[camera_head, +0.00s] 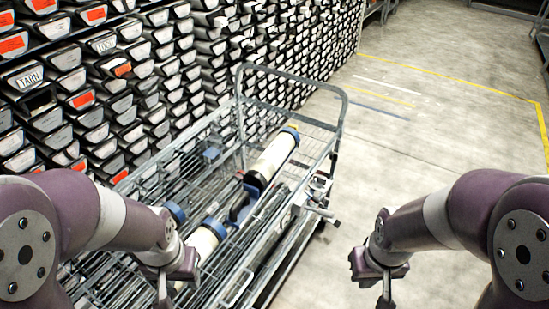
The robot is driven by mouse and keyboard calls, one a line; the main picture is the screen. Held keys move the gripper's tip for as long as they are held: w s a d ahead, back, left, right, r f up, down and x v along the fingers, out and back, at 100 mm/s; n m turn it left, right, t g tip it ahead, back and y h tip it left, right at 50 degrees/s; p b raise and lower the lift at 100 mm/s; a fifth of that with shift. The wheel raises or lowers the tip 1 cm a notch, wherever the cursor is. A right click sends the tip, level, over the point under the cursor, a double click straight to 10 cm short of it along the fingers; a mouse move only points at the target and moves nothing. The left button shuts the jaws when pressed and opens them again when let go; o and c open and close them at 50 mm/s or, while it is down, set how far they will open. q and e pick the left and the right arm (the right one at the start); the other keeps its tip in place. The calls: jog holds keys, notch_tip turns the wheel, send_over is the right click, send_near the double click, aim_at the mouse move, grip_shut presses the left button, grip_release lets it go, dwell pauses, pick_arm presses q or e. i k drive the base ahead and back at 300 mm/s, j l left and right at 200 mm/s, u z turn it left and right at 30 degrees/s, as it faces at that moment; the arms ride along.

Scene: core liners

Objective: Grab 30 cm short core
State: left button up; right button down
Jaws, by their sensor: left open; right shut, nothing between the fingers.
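A wire-mesh cart (337,112) holds cream core tubes with blue ends. One longer-looking tube (273,158) lies slanted toward the cart's far end. A nearer cream tube (203,243) with a blue end lies close to my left gripper, and its near end is partly hidden. Another blue end (175,212) shows beside my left forearm. I cannot read lengths from this view. My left gripper (166,290) is open, pointing down over the near part of the cart, left of the nearer tube. My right gripper (385,292) is shut and empty above bare floor, right of the cart.
A rack (125,105) of stacked core boxes with white and orange labels stands along the left, behind the cart. A clamp-like metal fitting (318,190) sits on the cart's right side. The concrete floor (440,120) at right is clear, with yellow lines.

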aim_at(262, 172)
jog(key=i+l+z, duration=0.15)
jog(key=i+l, duration=0.15)
jog(key=i, duration=0.15)
jog(key=i+l+z, duration=0.2)
jog(key=i, duration=0.25)
jog(key=i+l+z, duration=0.15)
jog(key=i, duration=0.35)
jog(key=l, duration=0.1)
